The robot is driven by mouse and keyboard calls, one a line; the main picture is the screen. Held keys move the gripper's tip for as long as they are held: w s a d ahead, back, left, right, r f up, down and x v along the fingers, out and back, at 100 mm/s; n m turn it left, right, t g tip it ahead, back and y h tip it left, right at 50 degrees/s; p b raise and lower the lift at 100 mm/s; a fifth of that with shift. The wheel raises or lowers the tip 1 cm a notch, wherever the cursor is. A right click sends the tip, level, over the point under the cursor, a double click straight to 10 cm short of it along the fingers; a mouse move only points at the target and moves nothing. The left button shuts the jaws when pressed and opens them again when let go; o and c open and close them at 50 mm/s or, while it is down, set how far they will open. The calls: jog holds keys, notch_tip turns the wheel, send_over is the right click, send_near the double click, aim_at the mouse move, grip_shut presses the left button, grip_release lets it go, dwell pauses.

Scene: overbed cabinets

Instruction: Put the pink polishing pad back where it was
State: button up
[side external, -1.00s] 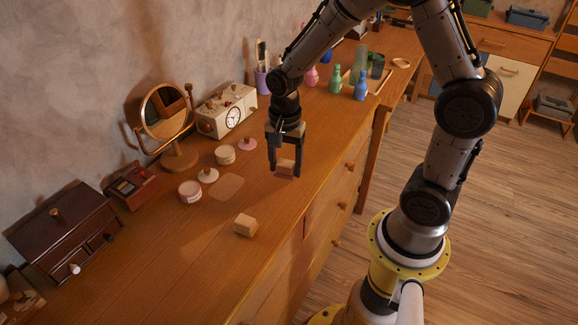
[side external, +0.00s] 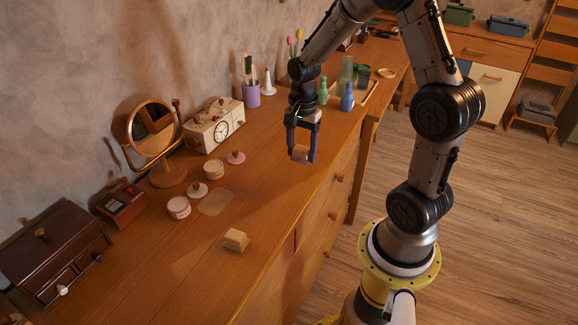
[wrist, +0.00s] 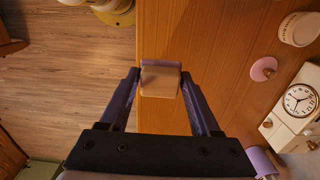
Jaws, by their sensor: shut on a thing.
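My gripper (side external: 301,155) is shut on a small wooden block with a pinkish layer, seemingly the pink polishing pad (side external: 301,152). It holds the pad above the dresser top, near its front edge. In the wrist view the pad (wrist: 160,80) sits between both fingertips, its pinkish layer at the far edge. A second plain wooden block (side external: 236,240) rests on the dresser, nearer the camera. A pale rectangular patch (side external: 215,202) marks the dresser top between that block and the round jars.
Jars (side external: 178,207) and knobbed lids (side external: 235,158) stand behind the patch. A mirror (side external: 152,130), clock box (side external: 215,125) and purple cup (side external: 251,95) line the wall. Bottles (side external: 347,98) stand beyond my gripper. The dresser top (side external: 265,195) between gripper and plain block is clear.

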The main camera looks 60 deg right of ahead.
send_over(289, 175)
notch_tip(289, 175, down, 6)
jog(key=shift+d+f, duration=0.1)
jog(key=shift+f, duration=1.5)
jog(key=shift+f, duration=0.15)
jog(key=o, duration=1.3)
